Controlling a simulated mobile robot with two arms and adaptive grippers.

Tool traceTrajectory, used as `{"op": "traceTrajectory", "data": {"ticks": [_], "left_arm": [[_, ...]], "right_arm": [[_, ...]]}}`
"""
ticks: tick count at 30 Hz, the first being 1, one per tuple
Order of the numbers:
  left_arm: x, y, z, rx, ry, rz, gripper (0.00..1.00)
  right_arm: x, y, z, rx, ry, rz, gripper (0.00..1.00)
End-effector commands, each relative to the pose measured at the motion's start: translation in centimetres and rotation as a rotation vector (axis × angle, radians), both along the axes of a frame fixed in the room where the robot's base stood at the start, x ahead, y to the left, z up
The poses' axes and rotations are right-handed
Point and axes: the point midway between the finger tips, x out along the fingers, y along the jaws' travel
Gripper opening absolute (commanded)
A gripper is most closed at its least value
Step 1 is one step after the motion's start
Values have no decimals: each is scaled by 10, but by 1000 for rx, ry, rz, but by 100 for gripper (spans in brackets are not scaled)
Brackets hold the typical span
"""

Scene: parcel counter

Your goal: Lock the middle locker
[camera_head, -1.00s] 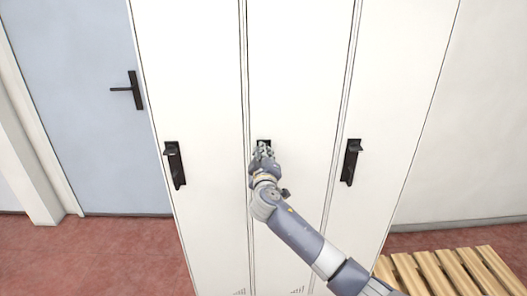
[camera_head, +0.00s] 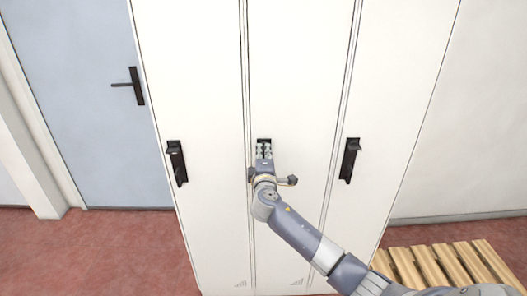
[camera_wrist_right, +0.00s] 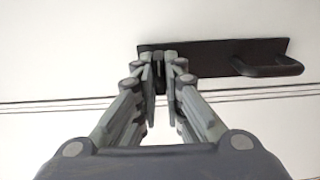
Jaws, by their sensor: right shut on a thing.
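The middle locker (camera_head: 302,85) is a tall white door between two similar ones, and it looks closed. Its black lock plate (camera_head: 263,140) shows only at the top, above my right gripper (camera_head: 264,152). In the right wrist view the plate (camera_wrist_right: 215,53) runs sideways, with a looped handle (camera_wrist_right: 272,68) at its right end. There the right gripper (camera_wrist_right: 160,62) is shut on a small dark lock knob (camera_wrist_right: 158,72) at the plate's left end. The fingers hide most of the knob, so its angle is hard to tell. My left gripper is out of view.
The left locker has a black handle plate (camera_head: 177,162), and the right locker has another (camera_head: 349,160). A blue door (camera_head: 75,100) stands at the left. A wooden slatted pallet (camera_head: 432,266) lies on the red floor at lower right.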

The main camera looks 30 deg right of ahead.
Motion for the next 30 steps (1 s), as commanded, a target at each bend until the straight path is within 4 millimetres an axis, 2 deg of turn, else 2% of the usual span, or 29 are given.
{"op": "traceTrajectory", "data": {"ticks": [16,17,18,19,30], "left_arm": [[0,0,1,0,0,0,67],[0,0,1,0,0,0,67],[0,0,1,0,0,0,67],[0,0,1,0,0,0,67],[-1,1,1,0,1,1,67]], "right_arm": [[0,0,-1,-20,15,1,0],[0,0,-1,-20,15,1,16],[0,0,-1,-20,15,1,25],[0,0,-1,-20,15,1,29],[-1,1,-1,-18,12,1,29]]}}
